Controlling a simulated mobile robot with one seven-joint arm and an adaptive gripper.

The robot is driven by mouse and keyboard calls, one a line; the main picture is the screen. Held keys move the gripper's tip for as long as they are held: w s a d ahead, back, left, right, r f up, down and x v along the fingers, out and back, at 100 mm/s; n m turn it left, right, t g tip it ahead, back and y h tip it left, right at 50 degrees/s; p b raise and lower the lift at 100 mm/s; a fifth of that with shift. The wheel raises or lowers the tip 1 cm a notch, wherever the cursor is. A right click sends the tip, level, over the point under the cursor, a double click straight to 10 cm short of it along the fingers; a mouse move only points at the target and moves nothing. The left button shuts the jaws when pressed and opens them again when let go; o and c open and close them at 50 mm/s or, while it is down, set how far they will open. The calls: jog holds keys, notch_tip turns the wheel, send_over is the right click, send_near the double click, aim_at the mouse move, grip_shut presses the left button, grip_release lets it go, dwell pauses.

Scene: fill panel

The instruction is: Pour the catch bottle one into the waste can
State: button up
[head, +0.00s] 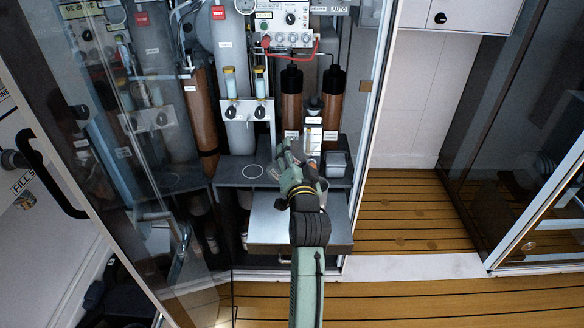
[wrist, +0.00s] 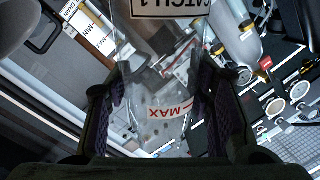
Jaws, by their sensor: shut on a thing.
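My gripper (head: 291,160) is in front of the cabinet, above the grey shelf. In the wrist view its two dark fingers are shut on a clear bottle (wrist: 150,92), one on each side. The bottle bears a "CATCH 1" label and a red "MAX" mark, both upside down in this view. Small dark specks show in or through its wall; the liquid level cannot be told. In the head view my gripper mostly hides the bottle. I cannot pick out the waste can for sure in either view.
A grey shelf (head: 232,174) with a ring mark lies left of my gripper, with a metal tray (head: 268,226) below. Two brown cylinders (head: 291,100) stand behind. A glass door (head: 125,150) stands open at left. Wooden floor (head: 415,210) is clear at right.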

aim_at(309, 151)
jog(key=shift+d+r+n, duration=0.2)
jog(key=shift+r+n, duration=0.45)
jog(key=shift+n, duration=0.05)
jog(key=n+b, duration=0.1)
jog(key=d+n, duration=0.1)
jog(key=shift+w+d+r+n+b, duration=0.1)
jog(key=shift+d+r+n+b, duration=0.1)
jog(key=shift+r+n+b, duration=0.2)
jog(key=n, duration=0.1)
jog(key=d+r+n, duration=0.1)
jog(key=n+b, duration=0.1)
jog(key=shift+w+d+r+n, duration=0.1)
jog(key=shift+d+r+n, duration=0.05)
jog(key=shift+d+n, duration=0.15)
